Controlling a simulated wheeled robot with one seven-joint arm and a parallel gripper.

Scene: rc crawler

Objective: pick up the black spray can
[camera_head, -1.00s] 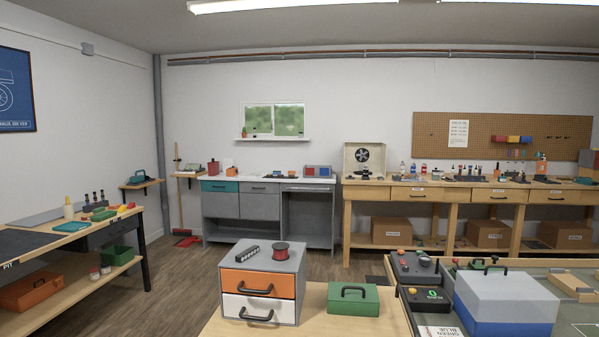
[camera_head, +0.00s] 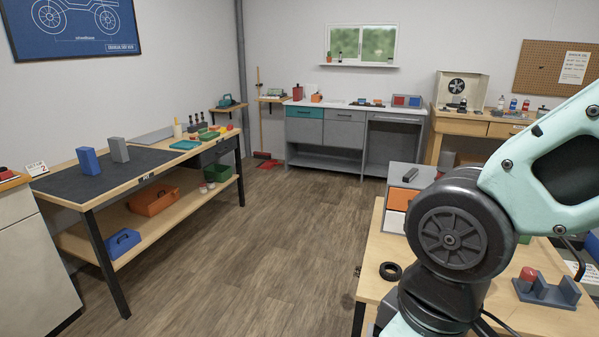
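I cannot make out a black spray can for certain. Several small cans or bottles (camera_head: 513,104) stand on the wooden bench (camera_head: 478,126) at the back right, beside a cream box with a fan. They look pale with blue and red, and are too small to tell apart. My arm fills the right side of the view and hides part of that bench. My gripper is out of view.
A wooden table (camera_head: 378,262) with a black ring (camera_head: 391,271) and a drawer box (camera_head: 397,197) is close at the right. A long workbench (camera_head: 80,205) stands at the left. Grey cabinets (camera_head: 343,135) line the back wall. The wood floor (camera_head: 250,250) between them is clear.

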